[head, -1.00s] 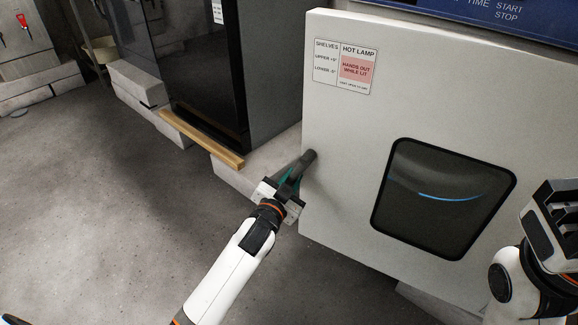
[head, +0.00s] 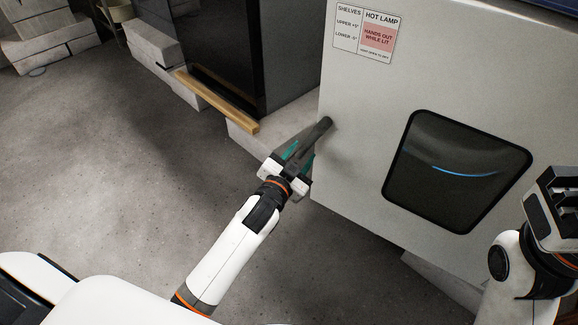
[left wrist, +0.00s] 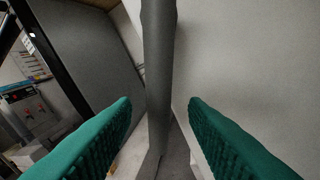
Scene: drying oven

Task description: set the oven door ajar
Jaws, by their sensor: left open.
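The oven door (head: 360,100) is a light grey panel with a dark window (head: 455,170) and a label at its upper left. I cannot tell whether it is shut or slightly open. A dark grey bar handle (head: 318,132) stands at the door's left edge; it also shows upright in the left wrist view (left wrist: 158,70). My left gripper (head: 300,155) is open at the handle. In the left wrist view its green-padded fingers (left wrist: 160,112) lie one on each side of the bar, with gaps. My right gripper (head: 556,205) is at the right edge, partly cut off, in front of the door.
A dark cabinet (head: 225,60) stands left of the oven, with a wooden strip (head: 217,101) at its base. Pale blocks (head: 155,50) lie further left. The concrete floor (head: 110,170) at left is clear.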

